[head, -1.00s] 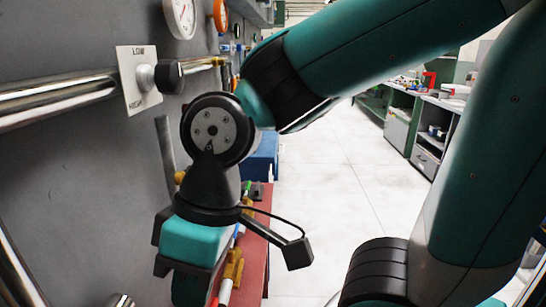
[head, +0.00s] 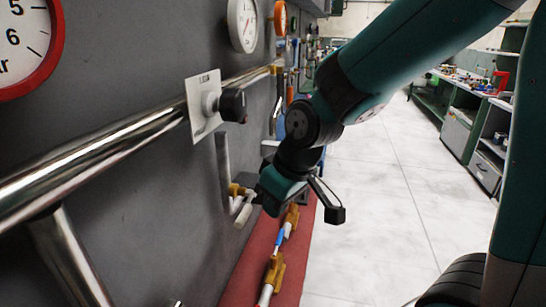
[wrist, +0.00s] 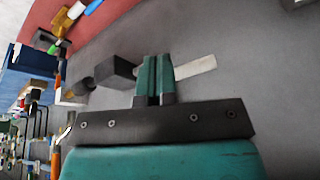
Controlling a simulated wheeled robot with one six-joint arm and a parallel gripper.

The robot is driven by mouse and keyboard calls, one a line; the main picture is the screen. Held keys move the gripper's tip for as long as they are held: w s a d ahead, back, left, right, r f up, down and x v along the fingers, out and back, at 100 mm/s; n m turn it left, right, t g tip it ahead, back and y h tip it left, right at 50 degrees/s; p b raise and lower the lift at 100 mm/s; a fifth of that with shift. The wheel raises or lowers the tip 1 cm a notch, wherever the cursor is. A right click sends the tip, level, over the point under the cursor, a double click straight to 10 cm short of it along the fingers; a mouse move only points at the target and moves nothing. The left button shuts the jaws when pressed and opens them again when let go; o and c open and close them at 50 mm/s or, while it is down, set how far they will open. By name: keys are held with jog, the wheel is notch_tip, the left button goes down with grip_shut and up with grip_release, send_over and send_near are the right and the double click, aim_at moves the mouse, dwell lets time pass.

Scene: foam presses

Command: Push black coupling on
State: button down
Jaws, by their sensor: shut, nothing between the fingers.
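My gripper (head: 270,195) is low beside the grey wall in the head view, its fingers hard to make out there. In the wrist view its two teal fingers (wrist: 155,66) are side by side, shut and empty. A black block (wrist: 115,74), possibly the black coupling, lies just left of the fingers in the wrist view. It has a dark stem toward a white and yellowish fitting (wrist: 72,96). Contact with the fingers cannot be told. In the head view, a yellow fitting with white pipe (head: 238,190) is beside the gripper; the gripper partly hides this area.
A black knob (head: 233,105) on a white plate (head: 206,125) sticks out above and left of the gripper. A chrome rail (head: 100,150) runs along the wall. A red bench strip (head: 246,270) holds yellow fittings (head: 274,270). The floor (head: 375,210) at right is clear.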

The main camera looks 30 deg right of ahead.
jog(key=w+d+n+t+h+p, duration=0.1)
jog(key=w+d+n+t+h, duration=0.2)
jog(key=w+d, duration=0.8)
jog(key=w, duration=0.4)
jog(key=shift+w+d+t, duration=0.25)
jog(key=shift+d+t, duration=0.1)
jog(key=shift+t, duration=0.05)
jog(key=shift+f, duration=0.15)
jog(key=p+x, duration=0.3)
jog(key=x, duration=0.6)
jog(key=shift+w+f, duration=0.25)
jog(key=shift+f, duration=0.1)
